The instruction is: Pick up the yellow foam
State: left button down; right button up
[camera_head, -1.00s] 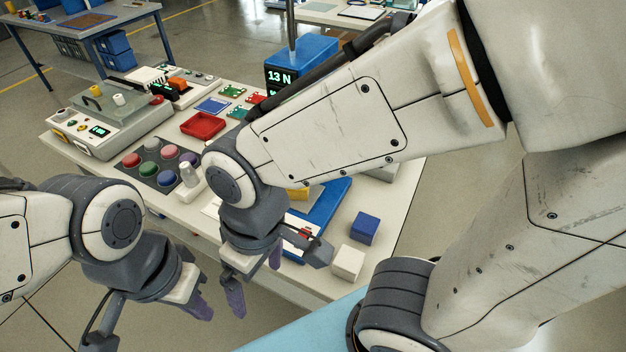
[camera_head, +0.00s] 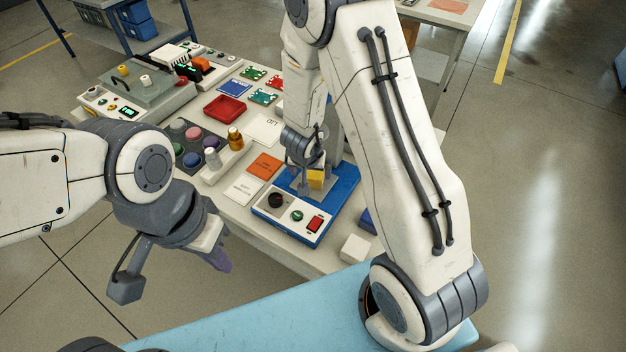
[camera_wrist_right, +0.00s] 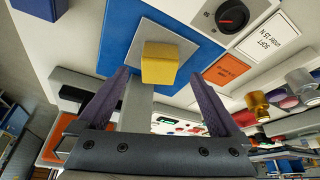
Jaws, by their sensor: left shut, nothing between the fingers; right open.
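The yellow foam (camera_head: 315,178) is a small block on a grey plate of the blue test device (camera_head: 346,184). My right gripper (camera_head: 304,182) is at the block in the head view and partly covers it. In the right wrist view the foam (camera_wrist_right: 160,64) appears centred between the tips of the open purple fingers (camera_wrist_right: 160,80), with gaps on both sides. I cannot tell how far the tips reach beside it. My left gripper (camera_head: 218,260) is shut and empty, off the table's front edge at the left.
A device panel with a black knob (camera_head: 276,200) and red switch (camera_head: 315,224) is in front of the foam. A white cube (camera_head: 355,249) and a partly hidden blue cube (camera_head: 367,220) are at right.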

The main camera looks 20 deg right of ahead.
aim_at(312, 178)
jog(key=b+x, duration=0.2)
jog(key=x, duration=0.4)
jog(key=shift+w+d+f, duration=0.1)
jog(key=shift+f, duration=0.25)
jog(key=c, duration=1.4)
jog(key=shift+r, duration=0.15)
